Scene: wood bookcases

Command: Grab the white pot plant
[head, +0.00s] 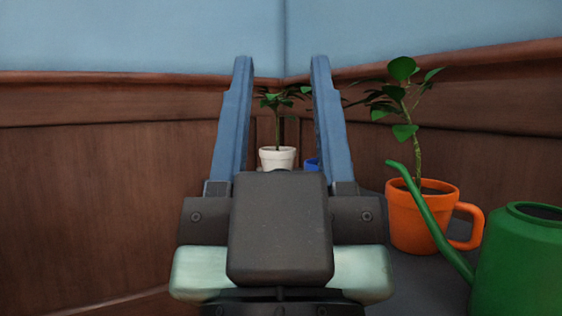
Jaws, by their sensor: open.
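The white pot plant (277,158) is a small white pot with a green leafy plant. It stands near the corner, at the middle of the head view. My gripper (281,62) is open, with its two blue fingers spread apart and nothing held. The pot shows between the fingers, farther off than the gripper. The lower part of the pot is hidden behind my gripper's dark body.
An orange mug-like pot (412,232) with a tall leafy plant stands to the right on a dark surface (420,289). A green watering can (518,265) is at the far right, its spout rising leftward. A blue object (313,164) sits right of the white pot, partly hidden. Wood-panelled walls (100,190) meet behind.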

